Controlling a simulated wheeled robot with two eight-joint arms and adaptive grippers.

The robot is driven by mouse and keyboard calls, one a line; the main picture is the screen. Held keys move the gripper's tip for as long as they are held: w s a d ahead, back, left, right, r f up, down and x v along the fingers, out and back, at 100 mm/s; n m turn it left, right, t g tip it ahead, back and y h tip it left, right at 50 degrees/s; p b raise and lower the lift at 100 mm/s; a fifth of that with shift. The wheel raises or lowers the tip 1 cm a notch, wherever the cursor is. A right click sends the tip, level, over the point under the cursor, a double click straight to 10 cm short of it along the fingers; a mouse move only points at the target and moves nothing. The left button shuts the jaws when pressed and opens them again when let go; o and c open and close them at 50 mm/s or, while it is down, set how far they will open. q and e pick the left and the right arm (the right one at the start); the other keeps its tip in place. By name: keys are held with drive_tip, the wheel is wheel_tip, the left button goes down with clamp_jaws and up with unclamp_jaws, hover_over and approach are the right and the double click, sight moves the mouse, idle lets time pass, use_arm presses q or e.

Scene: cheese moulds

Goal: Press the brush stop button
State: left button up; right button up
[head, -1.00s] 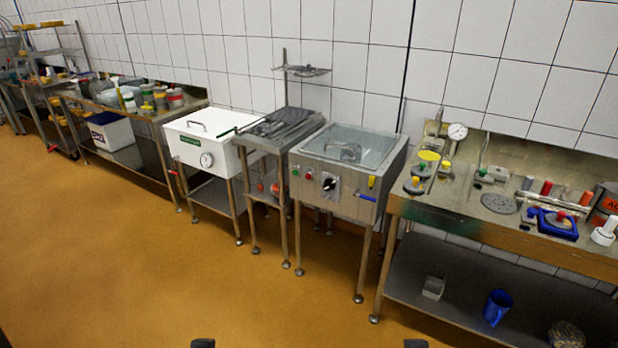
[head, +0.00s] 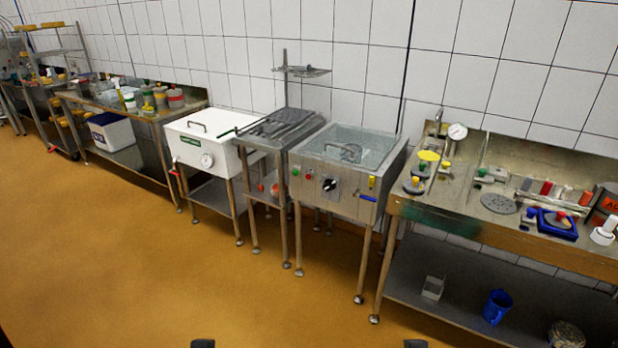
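A steel wash basin (head: 345,200) on legs stands in the middle of the head view, against the tiled wall. Its front panel carries a small red button (head: 309,173), with a green button (head: 295,171) just left of it. A black knob (head: 329,185) is to their right. No label can be read, so I cannot tell which control is the brush stop. Two small dark tips at the bottom edge seem to be my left gripper (head: 202,343) and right gripper (head: 416,343). Both are far from the panel and mostly cut off; their opening is hidden.
A steel workbench (head: 440,215) with tools stands to the right of the basin. A narrow steel stand (head: 283,215) and a white lidded box (head: 205,145) on a stand are to its left. The ochre floor (head: 190,285) in front is clear.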

idle(0.3)
use_arm(q)
clamp_jaws()
idle(1.1)
